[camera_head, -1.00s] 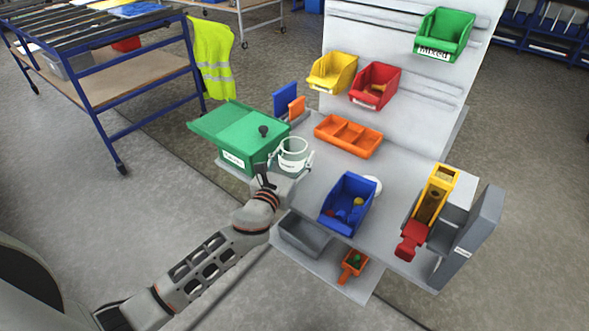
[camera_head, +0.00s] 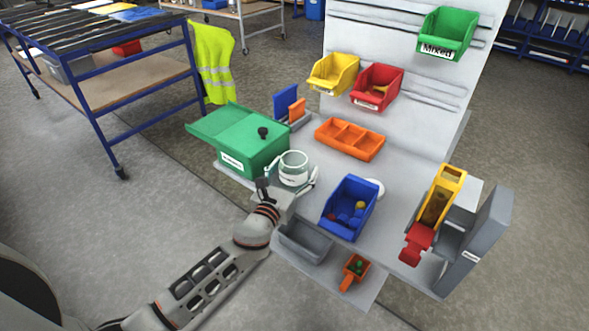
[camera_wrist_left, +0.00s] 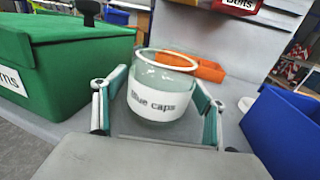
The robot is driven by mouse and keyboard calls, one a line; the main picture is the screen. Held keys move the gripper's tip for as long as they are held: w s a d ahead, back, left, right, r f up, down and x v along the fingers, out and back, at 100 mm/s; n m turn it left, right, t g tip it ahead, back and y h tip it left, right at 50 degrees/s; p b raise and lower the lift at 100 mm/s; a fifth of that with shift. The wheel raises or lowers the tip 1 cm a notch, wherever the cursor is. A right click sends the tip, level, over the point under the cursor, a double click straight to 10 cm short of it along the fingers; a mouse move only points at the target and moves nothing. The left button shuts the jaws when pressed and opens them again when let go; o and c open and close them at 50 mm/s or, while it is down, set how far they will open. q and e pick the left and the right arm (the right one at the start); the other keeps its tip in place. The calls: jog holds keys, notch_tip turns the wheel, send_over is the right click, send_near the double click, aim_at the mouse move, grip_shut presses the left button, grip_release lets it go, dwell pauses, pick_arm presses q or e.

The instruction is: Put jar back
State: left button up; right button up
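A clear jar (camera_head: 293,170) with a white rim stands upright between the fingers of my left gripper (camera_head: 290,180). In the left wrist view the jar (camera_wrist_left: 160,90) has a white label reading "Blue caps", and the finger pads lie along both its sides. My left gripper (camera_wrist_left: 163,100) appears shut on it. The jar is at the table's near left edge, right of the green box; whether its base touches the table is hidden. A round white thing (camera_head: 374,187), perhaps a lid, is partly hidden behind the blue bin (camera_head: 335,220). My right gripper is not in view.
The green lidded box (camera_head: 230,145) stands close left of the jar. An orange divided tray (camera_head: 350,150) lies behind on the table. A yellow dispenser (camera_head: 449,180) stands at the right. A grey bin (camera_head: 300,238) sits on the lower shelf. Clear tabletop separates jar and orange tray.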

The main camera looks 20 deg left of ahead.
pick_arm(q)
jog(key=shift+r, duration=0.1)
jog(key=shift+s+r, duration=0.1)
jog(key=shift+s, duration=0.05)
jog(key=s+a, duration=0.1)
jog(key=s, duration=1)
jog(key=s+f+n+g, duration=0.3)
jog(key=s+f+n, duration=0.8)
jog(key=n, duration=0.5)
jog(key=s+f+n+g+h, duration=0.1)
jog(key=s+f+n+g, duration=0.3)
jog(key=s+f+n, duration=0.6)
jog(key=n, duration=0.6)
jog(key=shift+s+d+f+n, duration=0.3)
jog(key=shift+s+f+n, duration=0.05)
jog(key=shift+s+n, duration=0.05)
